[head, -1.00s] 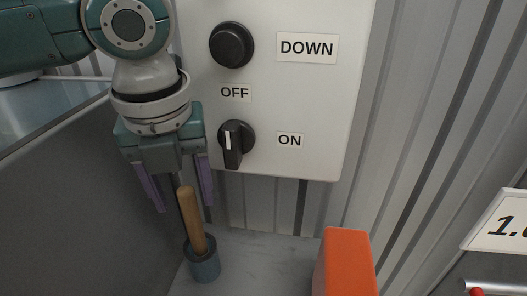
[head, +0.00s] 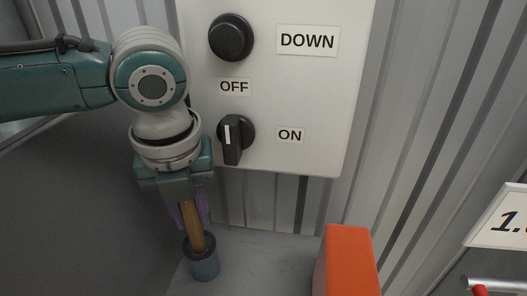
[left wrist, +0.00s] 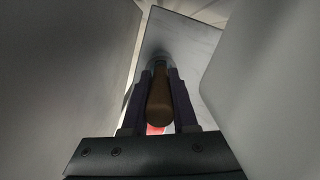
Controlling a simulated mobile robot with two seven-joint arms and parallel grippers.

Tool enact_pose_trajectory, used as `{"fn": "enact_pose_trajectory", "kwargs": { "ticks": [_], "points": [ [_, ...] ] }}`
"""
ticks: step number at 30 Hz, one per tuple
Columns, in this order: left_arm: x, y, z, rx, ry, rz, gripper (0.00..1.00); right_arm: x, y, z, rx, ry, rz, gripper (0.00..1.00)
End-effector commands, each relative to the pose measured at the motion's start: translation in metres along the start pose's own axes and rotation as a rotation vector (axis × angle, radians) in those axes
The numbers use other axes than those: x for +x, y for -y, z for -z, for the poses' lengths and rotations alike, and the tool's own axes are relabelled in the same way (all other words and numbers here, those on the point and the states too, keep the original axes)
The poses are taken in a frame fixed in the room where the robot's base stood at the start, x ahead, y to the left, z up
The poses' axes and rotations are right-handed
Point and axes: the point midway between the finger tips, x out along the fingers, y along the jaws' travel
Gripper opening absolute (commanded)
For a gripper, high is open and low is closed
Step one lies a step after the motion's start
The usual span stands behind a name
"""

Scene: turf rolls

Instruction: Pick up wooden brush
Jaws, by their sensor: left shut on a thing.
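The wooden brush (head: 194,228) stands handle-up in a small blue-grey cup (head: 204,264) on the grey shelf below the control panel. Only its tan handle shows; its lower end is hidden in the cup. My left gripper (head: 190,212) points down over the handle, and its purple fingers are shut on the upper part of it. In the left wrist view the brush handle (left wrist: 159,98) lies between the two dark fingers (left wrist: 160,105). My right gripper is not in view.
A white control panel (head: 310,95) with a black button (head: 231,37) and a rotary switch (head: 234,138) is close to my left gripper. An orange block (head: 346,262) stands to the right of the cup. A dark grey wall (head: 85,215) lies to the left.

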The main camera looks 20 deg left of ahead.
Motion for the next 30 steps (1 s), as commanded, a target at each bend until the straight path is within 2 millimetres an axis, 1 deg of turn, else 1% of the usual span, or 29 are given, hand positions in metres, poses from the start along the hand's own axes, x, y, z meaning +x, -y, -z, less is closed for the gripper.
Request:
{"fn": "enact_pose_trajectory", "kwargs": {
  "ticks": [1, 4, 5, 22, 26, 30],
  "points": [
    [0.0, 0.0, 0.0, 0.0, 0.0, 0.0, 0.13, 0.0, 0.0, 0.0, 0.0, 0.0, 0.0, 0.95],
    [0.0, 0.0, 0.0, 0.0, 0.0, 0.0, 0.02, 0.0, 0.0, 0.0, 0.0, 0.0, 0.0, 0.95],
    [0.0, 0.0, 0.0, 0.0, 0.0, 0.0, 0.0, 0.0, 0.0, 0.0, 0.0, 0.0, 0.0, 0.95],
    [-0.003, 0.0, 0.0, 0.0, 0.001, 0.001, 0.0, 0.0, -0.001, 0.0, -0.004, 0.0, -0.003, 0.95],
    [-0.013, 0.0, 0.002, 0.0, 0.001, 0.002, 0.0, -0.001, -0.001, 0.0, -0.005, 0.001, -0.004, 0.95],
    [-0.036, 0.0, -0.003, -0.001, 0.003, 0.004, 0.0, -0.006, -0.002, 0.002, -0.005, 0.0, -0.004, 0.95]
  ]
}}
